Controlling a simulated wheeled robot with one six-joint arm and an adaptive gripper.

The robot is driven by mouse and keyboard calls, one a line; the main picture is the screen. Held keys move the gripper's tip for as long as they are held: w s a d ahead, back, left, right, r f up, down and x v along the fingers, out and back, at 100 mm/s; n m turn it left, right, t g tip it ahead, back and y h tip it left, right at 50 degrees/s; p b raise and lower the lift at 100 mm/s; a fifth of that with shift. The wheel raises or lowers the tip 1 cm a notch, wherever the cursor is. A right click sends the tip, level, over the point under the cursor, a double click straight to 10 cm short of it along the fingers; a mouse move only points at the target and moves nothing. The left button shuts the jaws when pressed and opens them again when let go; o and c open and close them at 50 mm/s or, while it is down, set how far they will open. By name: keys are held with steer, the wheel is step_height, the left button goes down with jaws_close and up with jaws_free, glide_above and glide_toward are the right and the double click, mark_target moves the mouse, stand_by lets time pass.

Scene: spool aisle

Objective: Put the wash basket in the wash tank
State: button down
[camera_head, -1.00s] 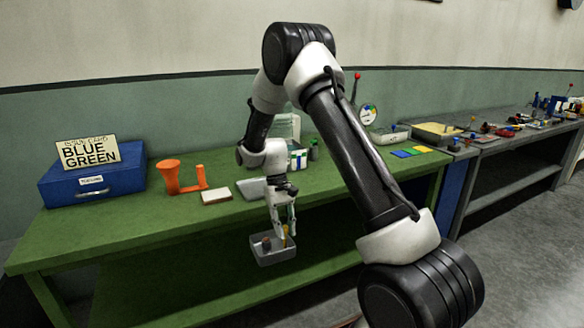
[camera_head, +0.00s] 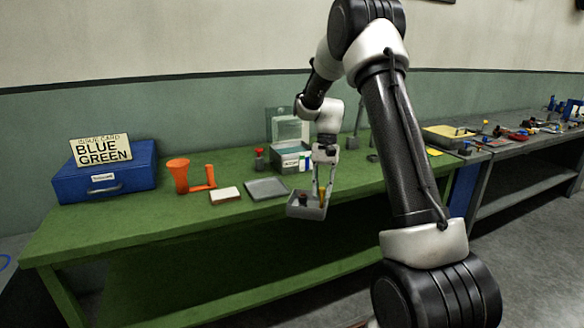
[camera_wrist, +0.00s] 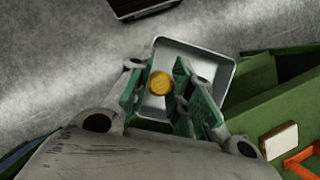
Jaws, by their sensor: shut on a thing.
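The wash basket (camera_head: 307,211) is a small grey open tray with a yellow upright handle (camera_head: 321,197). A dark piece (camera_head: 303,200) shows inside it. My gripper (camera_head: 321,189) is shut on the yellow handle, and the basket hangs roughly level by the green bench's front edge. In the wrist view the handle's round yellow top (camera_wrist: 160,83) sits between the green finger pads, with the basket's pale inside (camera_wrist: 200,64) beyond. A grey box with a raised clear lid (camera_head: 291,160) stands behind the gripper; it looks like the wash tank. Its inside is mostly hidden.
A shallow grey tray (camera_head: 267,188), a white-topped block (camera_head: 225,194) and an orange funnel piece (camera_head: 179,176) lie left of the basket. A red-topped item (camera_head: 260,159) and small bottles (camera_head: 304,160) stand by the box. A blue case (camera_head: 105,180) is far left.

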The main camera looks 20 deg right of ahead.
steer(key=w+d+r+m+t+h, duration=0.1)
steer(key=d+r+m+t, duration=0.1)
steer(key=m, duration=1.2)
steer(key=w+d+r+m+t+h, duration=0.1)
steer(key=r+m+t, duration=0.3)
steer(key=m, duration=1)
steer(key=shift+w+d+t, duration=0.2)
steer(key=shift+d+t, duration=0.6)
steer(key=shift+t, duration=0.3)
steer(key=shift+m+h, duration=0.3)
